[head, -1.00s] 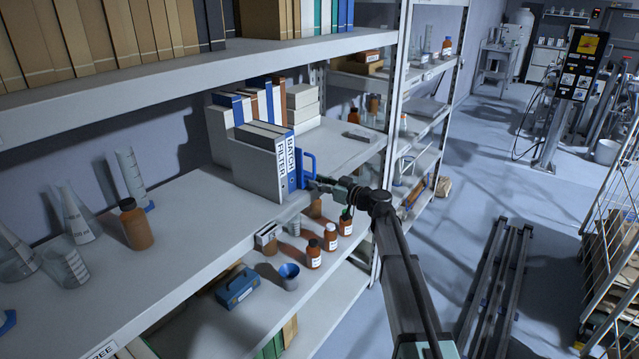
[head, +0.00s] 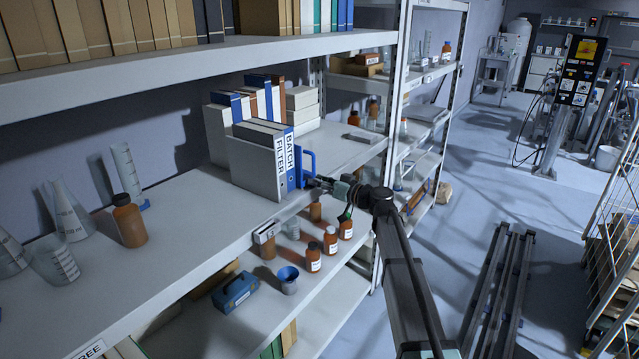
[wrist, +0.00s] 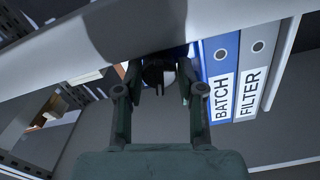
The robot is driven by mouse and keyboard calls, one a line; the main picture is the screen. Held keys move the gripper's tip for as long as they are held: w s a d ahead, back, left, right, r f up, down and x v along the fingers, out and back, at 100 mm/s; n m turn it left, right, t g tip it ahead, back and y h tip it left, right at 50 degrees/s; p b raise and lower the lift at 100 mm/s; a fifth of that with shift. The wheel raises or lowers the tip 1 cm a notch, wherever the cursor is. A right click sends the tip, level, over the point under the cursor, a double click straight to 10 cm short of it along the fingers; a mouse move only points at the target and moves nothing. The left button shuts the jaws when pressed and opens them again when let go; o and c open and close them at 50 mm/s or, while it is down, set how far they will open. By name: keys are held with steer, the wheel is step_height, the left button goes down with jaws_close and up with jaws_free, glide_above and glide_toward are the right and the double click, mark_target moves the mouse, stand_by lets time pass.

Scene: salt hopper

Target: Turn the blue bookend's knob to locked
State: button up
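The blue bookend (head: 308,160) stands at the right end of a row of binders on the middle shelf. My gripper (head: 312,182) is at the bookend's lower front. In the wrist view, the two fingers of my gripper (wrist: 161,78) stand apart, one on each side of a dark round knob (wrist: 160,72) in front of the blue bookend. Narrow gaps seem to show beside the knob. Its lock marking cannot be read.
A shelf edge (wrist: 200,30) crosses the top of the wrist view, close to the fingers. Brown bottles (head: 330,241), a blue cup (head: 288,279) and a blue box (head: 236,292) stand on the shelf below.

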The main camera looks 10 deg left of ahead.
steer(key=shift+o, duration=0.6)
steer(key=shift+r+p, duration=0.1)
steer(key=shift+p, duration=0.25)
